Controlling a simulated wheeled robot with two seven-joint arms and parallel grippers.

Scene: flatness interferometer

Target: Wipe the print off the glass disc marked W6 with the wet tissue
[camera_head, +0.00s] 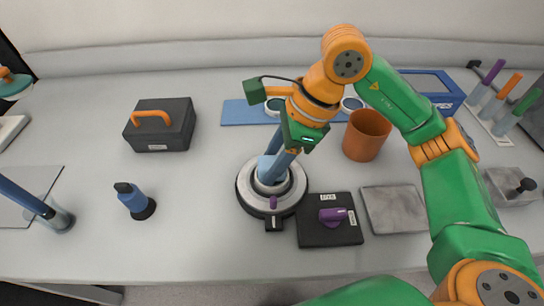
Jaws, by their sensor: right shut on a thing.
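My right gripper (270,178) points down over the round grey stand (244,196) with a dark rim. It is shut on a small pale blue piece (264,164), which looks like the wet tissue. The fingers cover much of the stand's middle, so I cannot tell whether the tissue touches glass there. No W6 mark or print is readable. Round glass-like discs (352,103) lie on the blue mat (236,112) behind, partly hidden by my right arm. My left gripper is not in view.
A black box (172,134) with an orange handle stands left. A blue bottle-like item (134,200) is in front of it. An orange cup (366,136) stands right of the gripper. A black block (318,232) with a purple knob and a grey plate (394,209) lie in front.

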